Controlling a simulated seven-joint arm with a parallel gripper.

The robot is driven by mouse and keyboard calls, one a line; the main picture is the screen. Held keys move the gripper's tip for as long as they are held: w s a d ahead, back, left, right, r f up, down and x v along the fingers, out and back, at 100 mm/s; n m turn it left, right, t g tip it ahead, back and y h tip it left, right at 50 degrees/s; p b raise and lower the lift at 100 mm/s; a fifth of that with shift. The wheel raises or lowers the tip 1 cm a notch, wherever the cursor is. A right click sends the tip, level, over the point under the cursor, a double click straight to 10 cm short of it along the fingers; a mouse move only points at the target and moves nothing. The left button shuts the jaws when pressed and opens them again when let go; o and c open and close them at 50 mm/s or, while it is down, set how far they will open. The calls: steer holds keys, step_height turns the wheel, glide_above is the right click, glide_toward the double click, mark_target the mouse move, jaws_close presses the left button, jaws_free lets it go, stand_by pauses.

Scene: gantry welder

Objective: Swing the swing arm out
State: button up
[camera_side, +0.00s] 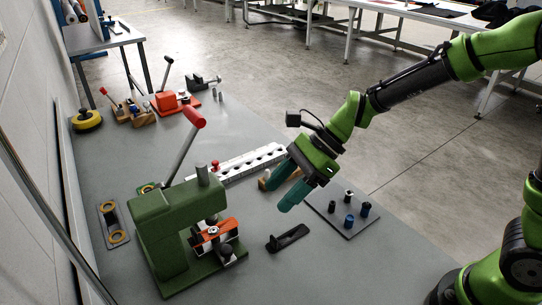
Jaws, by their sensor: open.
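A green press-like machine (165,225) stands on the grey table at the front left, with a long lever with a red handle (194,117) tilted up to the right. An orange bar (214,231) with a silver round part on it sits at the machine's right side, low above its green base; it looks like the swing arm, but I cannot tell its pivot clearly. My gripper (284,188), with teal fingers, is open and empty. It is above the table, up and to the right of the orange bar and apart from it.
A black flat part (287,238) lies on the table between the machine and a dark plate with several small cylinders (345,214). Red clamps and a yellow disc (87,120) stand farther back.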

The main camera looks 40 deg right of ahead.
mark_target(228, 248)
steer(key=x, duration=1.5)
steer(key=shift+f, duration=0.1)
jaws_close()
